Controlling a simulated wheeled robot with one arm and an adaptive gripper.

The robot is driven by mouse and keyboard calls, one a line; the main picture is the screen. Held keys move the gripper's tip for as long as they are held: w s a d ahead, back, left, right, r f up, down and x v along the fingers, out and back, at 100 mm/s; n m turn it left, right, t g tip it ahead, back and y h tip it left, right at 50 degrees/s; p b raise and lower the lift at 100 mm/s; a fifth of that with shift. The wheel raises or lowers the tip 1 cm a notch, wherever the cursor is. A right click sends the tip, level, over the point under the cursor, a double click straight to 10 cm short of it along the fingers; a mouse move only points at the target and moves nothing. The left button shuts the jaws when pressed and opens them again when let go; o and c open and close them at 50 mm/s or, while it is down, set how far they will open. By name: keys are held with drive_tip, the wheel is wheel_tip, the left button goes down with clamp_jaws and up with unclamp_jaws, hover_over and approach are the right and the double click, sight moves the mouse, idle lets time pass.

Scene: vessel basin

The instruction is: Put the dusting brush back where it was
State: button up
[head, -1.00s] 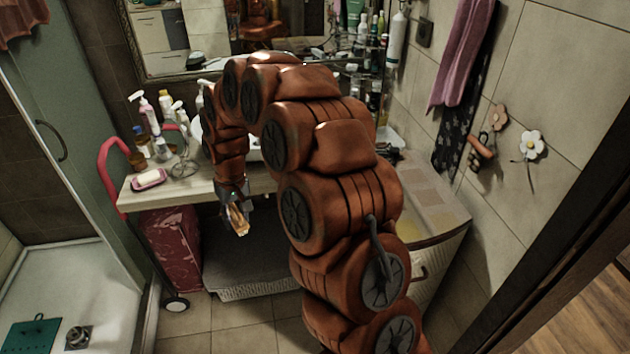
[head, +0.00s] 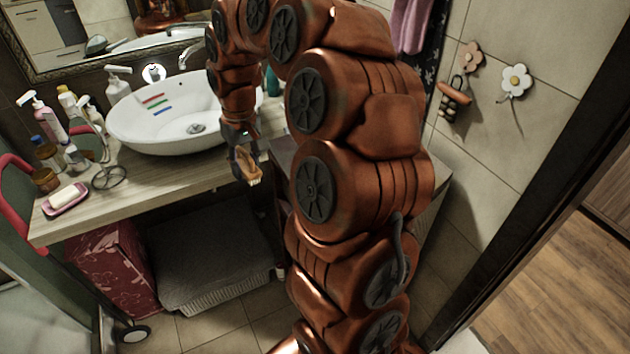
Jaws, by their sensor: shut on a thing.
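My gripper (head: 244,158) is shut on the dusting brush (head: 249,174), a small brown-orange piece with a pale bristle edge. The gripper points downward and holds the brush in front of the wooden counter's front edge, right of the counter's middle and below the white basin (head: 130,132). The brush hangs clear in the picture, touching no surface that I can see. The gripper's fingers cover part of it. My arm hides the right end of the counter.
The wooden counter (head: 140,190) carries a soap dish (head: 66,204), several bottles and a small round mirror (head: 90,143) at its left. Red, green and blue strips lie in the basin. Flower hooks (head: 515,80) are on the right wall.

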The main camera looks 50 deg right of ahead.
drive_tip(key=s+d+b, duration=0.3)
drive_tip(key=s, duration=0.3)
drive_tip(key=s+d+f+m+b, duration=0.1)
drive_tip(key=s+d+b, duration=0.2)
drive_tip(key=s, duration=0.3)
drive_tip(key=s+d+m+b, duration=0.1)
drive_tip(key=s+d+b, duration=0.2)
drive_tip(key=s, duration=0.3)
drive_tip(key=shift+s+d+f+b, duration=0.1)
drive_tip(key=shift+d+b, duration=0.05)
drive_tip(key=shift+d, duration=0.2)
drive_tip(key=shift+s+d+f+b, duration=0.1)
drive_tip(key=shift+d+b, duration=0.05)
drive_tip(key=shift+d, duration=0.3)
drive_tip(key=w+d+p, duration=0.1)
drive_tip(key=w+d, duration=0.1)
drive_tip(key=w, duration=0.2)
drive_tip(key=w+d+p, duration=0.1)
drive_tip(key=w+d, duration=0.1)
drive_tip(key=w, duration=0.3)
drive_tip(key=w+d+f+p, duration=0.1)
drive_tip(key=w+d, duration=0.2)
drive_tip(key=w, duration=0.1)
drive_tip(key=shift+w+f+p, duration=0.1)
drive_tip(key=shift+w+p, duration=0.1)
drive_tip(key=shift+p, duration=0.15)
drive_tip(key=shift+w, duration=0.1)
drive_tip(key=shift+w+d, duration=0.15)
drive_tip(key=shift+f+p, duration=0.6)
drive_tip(key=shift+f, duration=1.2)
